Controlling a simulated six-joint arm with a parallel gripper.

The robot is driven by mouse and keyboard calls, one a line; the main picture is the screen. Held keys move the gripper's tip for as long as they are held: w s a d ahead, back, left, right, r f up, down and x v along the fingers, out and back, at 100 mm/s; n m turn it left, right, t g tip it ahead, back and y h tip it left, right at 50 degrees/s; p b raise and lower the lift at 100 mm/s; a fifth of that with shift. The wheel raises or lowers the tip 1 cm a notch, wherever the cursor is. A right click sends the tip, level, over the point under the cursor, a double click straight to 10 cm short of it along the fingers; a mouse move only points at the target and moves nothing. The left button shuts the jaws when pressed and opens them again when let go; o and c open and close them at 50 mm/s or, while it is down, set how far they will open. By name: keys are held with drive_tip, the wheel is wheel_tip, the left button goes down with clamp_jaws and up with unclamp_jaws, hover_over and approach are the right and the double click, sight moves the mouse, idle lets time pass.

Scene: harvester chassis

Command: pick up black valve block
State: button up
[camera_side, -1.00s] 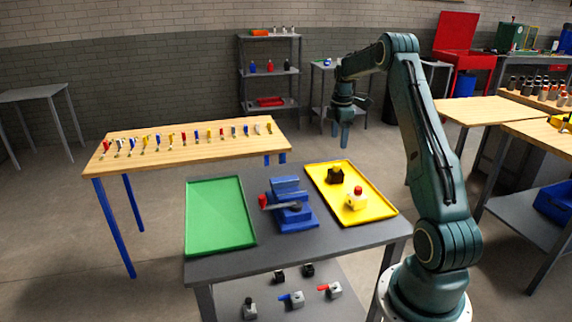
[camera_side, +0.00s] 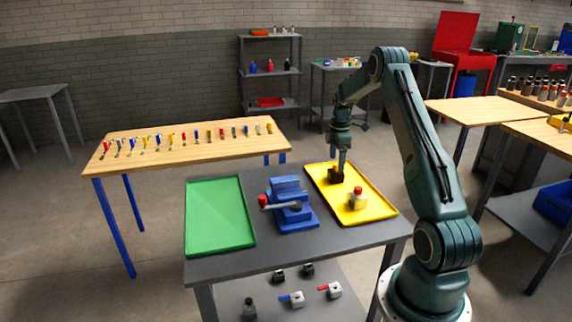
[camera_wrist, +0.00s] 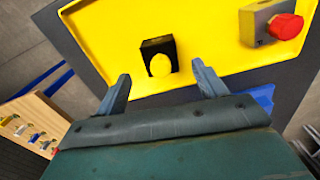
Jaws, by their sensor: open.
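The black valve block (camera_side: 334,177) sits in the far part of the yellow tray (camera_side: 376,200). In the wrist view the black valve block (camera_wrist: 158,47) shows a round yellow spot on its face. My gripper (camera_side: 341,172) is low over the tray in the side view, at the block and partly in front of it. In the wrist view my gripper (camera_wrist: 161,80) is open, with one finger on each side of the block's line and the block just beyond the fingertips. Nothing is between the fingers. I cannot tell whether a finger touches the block.
A pale block with a red knob (camera_side: 357,199) stands nearer in the same tray; it also shows in the wrist view (camera_wrist: 272,22). A blue vise (camera_side: 291,208) with a red-ended handle stands left of the tray. An empty green tray (camera_side: 218,215) lies further left.

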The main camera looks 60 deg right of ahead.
sight(336, 169)
drive_tip(key=shift+f, duration=2.45)
drive_tip(key=c, duration=1.3)
drive_tip(key=shift+r, duration=0.15)
wheel_tip(336, 169, up, 20)
drive_tip(key=shift+f, duration=0.1)
